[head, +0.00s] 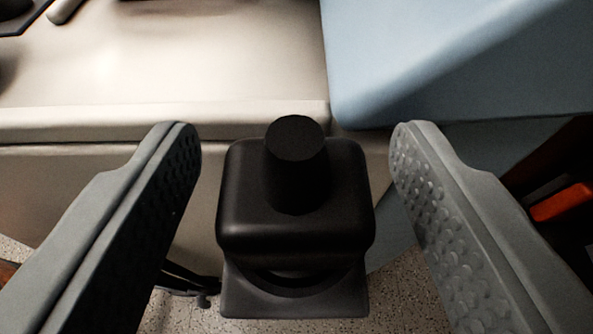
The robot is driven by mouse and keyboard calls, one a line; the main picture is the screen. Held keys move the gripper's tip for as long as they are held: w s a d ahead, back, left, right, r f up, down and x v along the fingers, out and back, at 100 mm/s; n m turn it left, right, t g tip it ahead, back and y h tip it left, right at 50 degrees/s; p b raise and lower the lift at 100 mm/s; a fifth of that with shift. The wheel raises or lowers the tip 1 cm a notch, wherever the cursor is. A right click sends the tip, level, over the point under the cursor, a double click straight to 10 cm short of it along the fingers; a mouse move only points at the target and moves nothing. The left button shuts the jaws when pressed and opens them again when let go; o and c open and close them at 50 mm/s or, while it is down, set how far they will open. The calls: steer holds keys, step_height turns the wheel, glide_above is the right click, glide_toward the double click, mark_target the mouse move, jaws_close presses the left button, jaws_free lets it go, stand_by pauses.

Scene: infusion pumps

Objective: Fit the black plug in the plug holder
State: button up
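The black plug (245,195) is in the lower middle of the head view. It has a rounded square body with a short upright cylinder on top. It sits on or in a dark square base (294,302), which looks like the plug holder; how deep it sits I cannot tell. My gripper (292,150) is open, one grey textured finger to the left of the plug and one to the right. There are clear gaps between the plug and both fingers.
A cream counter or cabinet top (170,55) lies behind the plug at the upper left. A light blue panel (460,55) stands at the upper right. An orange-red object (562,203) is at the right edge. Speckled floor (395,298) shows below.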

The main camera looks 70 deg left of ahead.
steer(key=v, duration=1.7)
steer(key=w+a+r+t+h, duration=0.1)
steer(key=a+r+t, duration=0.3)
steer(key=r, duration=0.3)
steer(key=w+a+r+t+h, duration=0.1)
steer(key=a+r+t, duration=0.2)
steer(key=r, duration=0.5)
steer(key=s+a+r+m+t+h, duration=0.2)
steer(key=s+r+t, duration=0.1)
steer(key=r, duration=0.4)
steer(key=s+a+r+m+t+h, duration=0.2)
steer(key=s+r+t+h, duration=0.15)
steer(key=r, duration=0.35)
steer(key=s+a+r+m+t+h, duration=0.1)
steer(key=s+r+m+h, duration=0.15)
steer(key=s, duration=0.35)
steer(key=s+r+m+t+h, duration=0.1)
steer(key=s+r+m+h, duration=0.1)
steer(key=s+r+m, duration=0.3)
steer(key=s+a+f+m, duration=0.1)
steer(key=s+f, duration=0.1)
steer(key=s, duration=0.3)
steer(key=s+a+f+m+g+h, duration=0.1)
steer(key=s+f, duration=0.2)
steer(key=s, duration=0.3)
steer(key=s+a+f+m+g, duration=0.1)
steer(key=s+f, duration=0.2)
steer(key=s, duration=0.3)
steer(key=shift+s, duration=0.15)
